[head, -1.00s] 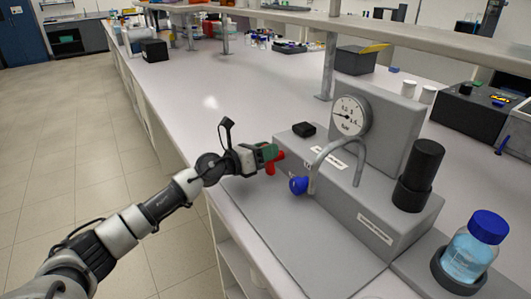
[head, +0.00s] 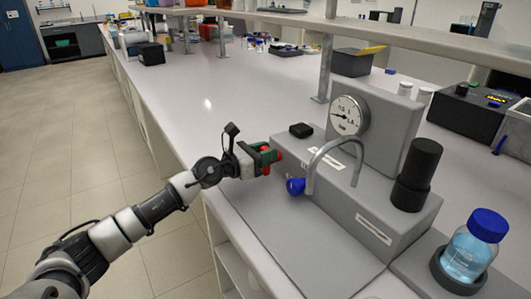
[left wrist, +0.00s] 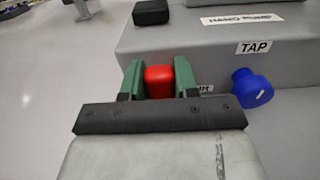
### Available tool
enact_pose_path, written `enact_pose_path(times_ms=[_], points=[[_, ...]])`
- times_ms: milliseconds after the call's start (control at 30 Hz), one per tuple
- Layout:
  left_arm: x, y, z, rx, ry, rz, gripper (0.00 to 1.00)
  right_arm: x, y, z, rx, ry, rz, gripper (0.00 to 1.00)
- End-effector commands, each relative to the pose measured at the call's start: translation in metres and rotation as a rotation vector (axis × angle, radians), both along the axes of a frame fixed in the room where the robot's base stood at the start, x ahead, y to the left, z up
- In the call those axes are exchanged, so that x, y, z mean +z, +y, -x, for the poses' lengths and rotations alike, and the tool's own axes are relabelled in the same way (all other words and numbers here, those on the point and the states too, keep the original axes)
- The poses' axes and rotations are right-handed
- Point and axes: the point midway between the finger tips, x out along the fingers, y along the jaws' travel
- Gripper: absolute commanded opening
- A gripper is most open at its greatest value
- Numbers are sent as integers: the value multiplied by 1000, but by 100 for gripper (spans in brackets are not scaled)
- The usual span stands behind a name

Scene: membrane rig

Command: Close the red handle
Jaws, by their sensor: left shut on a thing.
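The red handle (left wrist: 159,82) is on the front of the grey rig (head: 345,200), left of the blue tap knob (head: 295,186). In the left wrist view it sits between the two green fingers of my left gripper (left wrist: 160,80). My left gripper (head: 268,160) is shut on the red handle, and its fingers hide part of it in the head view. The blue knob also shows in the left wrist view (left wrist: 251,88), under the TAP label. My right gripper is not in view.
A pressure gauge (head: 349,115) and a curved grey pipe (head: 334,147) stand on the rig. A black cylinder (head: 417,174) and a blue-capped bottle (head: 470,250) are at the right. The bench left of the rig (head: 200,100) is clear.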

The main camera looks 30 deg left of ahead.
Motion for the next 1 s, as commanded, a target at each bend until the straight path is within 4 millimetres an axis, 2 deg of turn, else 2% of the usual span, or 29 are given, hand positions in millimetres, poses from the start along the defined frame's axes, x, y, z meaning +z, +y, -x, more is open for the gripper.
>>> enact_pose_path(times_ms=[133, 167, 300, 667, 767, 1000], points=[[-2, 0, 0, -1, 0, -7, 6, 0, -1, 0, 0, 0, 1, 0], [-2, 0, 0, -1, 0, -7, 33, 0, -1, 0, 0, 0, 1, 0], [-1, 0, 0, 0, 1, -5, 54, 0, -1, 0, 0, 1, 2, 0], [-1, 3, 4, 1, 0, -4, 55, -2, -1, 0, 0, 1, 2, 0], [-3, 10, 15, 2, 1, -5, 55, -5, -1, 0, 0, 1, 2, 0], [-7, 34, 56, 1, 4, -7, 55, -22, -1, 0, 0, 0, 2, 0]])
